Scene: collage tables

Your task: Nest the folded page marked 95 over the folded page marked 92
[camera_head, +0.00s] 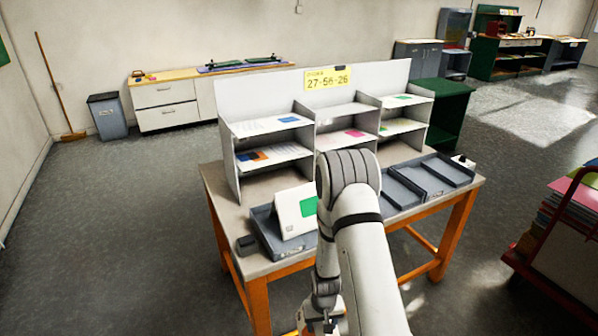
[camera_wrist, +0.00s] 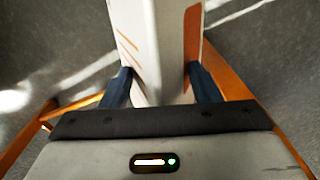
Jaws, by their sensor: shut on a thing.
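My gripper (camera_wrist: 162,84) is shut on a white folded page (camera_wrist: 150,40) with orange marks. The page stands between the two dark fingers in the wrist view, and its number cannot be read. In the head view my gripper (camera_head: 325,318) hangs low at the bottom edge, in front of the table, with the held page mostly hidden. Another white folded page (camera_head: 291,222) with a green square stands tilted, tent-like, in the grey tray (camera_head: 266,233) at the table's front left. Its number is too small to read. My gripper is apart from that page.
The table (camera_head: 222,201) has orange legs. White shelves (camera_head: 236,178) with coloured sheets stand along its back. More grey trays (camera_head: 433,192) lie at the right, partly behind my arm. A red-framed cart (camera_head: 545,275) stands at the right.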

